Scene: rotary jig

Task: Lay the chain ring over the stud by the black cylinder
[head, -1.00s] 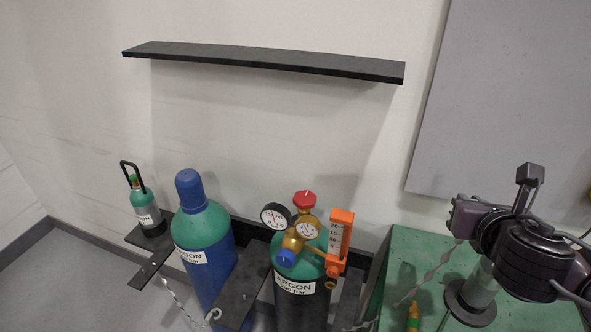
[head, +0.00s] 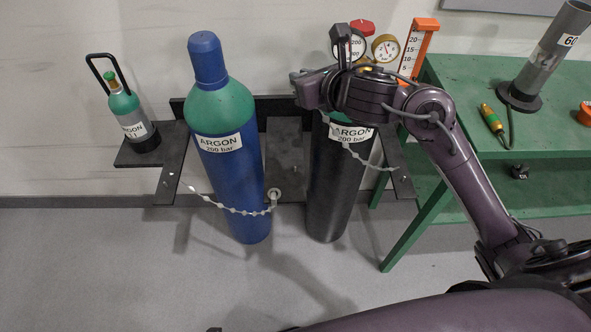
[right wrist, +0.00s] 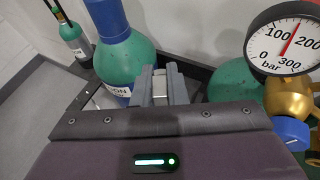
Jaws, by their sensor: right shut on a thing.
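My right gripper (head: 304,92) is in front of the upper part of the black cylinder (head: 338,190), near its left side. It is shut on the end of a pale chain (head: 352,153), which sags across that cylinder to the rack's right arm. The chain ring itself is mostly hidden by the fingers. In the right wrist view the fingers (right wrist: 160,84) close on a small light piece. A pale round fitting (head: 275,193) on the plate between the cylinders holds another chain's end; I cannot make out a separate bare stud. My left gripper is not in view.
The blue cylinder (head: 228,170) stands left of the gripper, with its chain (head: 232,209) across it. Gauges (head: 385,48) and an orange flowmeter (head: 418,50) are behind my arm. A small bottle (head: 128,112) is far left. A green bench (head: 465,90) stands right.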

